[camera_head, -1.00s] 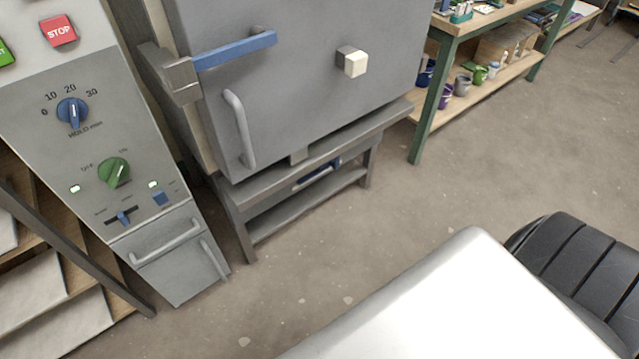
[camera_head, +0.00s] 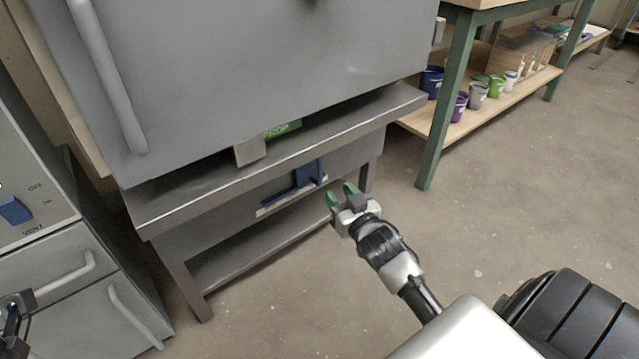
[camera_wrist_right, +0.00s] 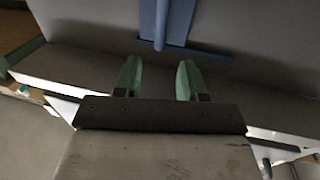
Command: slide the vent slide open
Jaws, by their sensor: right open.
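The vent slide is a blue plate with an upright blue handle (camera_head: 310,172), set in a pale slot on the front panel under the kiln (camera_head: 250,80). My right gripper (camera_head: 342,193) is open and empty, just right of and in front of the slide in the head view. In the right wrist view, its two green fingers (camera_wrist_right: 159,72) point at the panel. There the blue handle (camera_wrist_right: 175,22) lies ahead, in line with the gap between the fingers, apart from them. A dark part of my left arm (camera_head: 15,308) shows at the lower left edge; its jaw state is unclear.
The kiln stand's metal ledge (camera_head: 190,198) juts out above the slide. A grey control cabinet (camera_head: 75,300) with handles stands at the left. A green-legged shelf (camera_head: 430,140) with several buckets stands at the right. The floor (camera_head: 400,215) between is clear.

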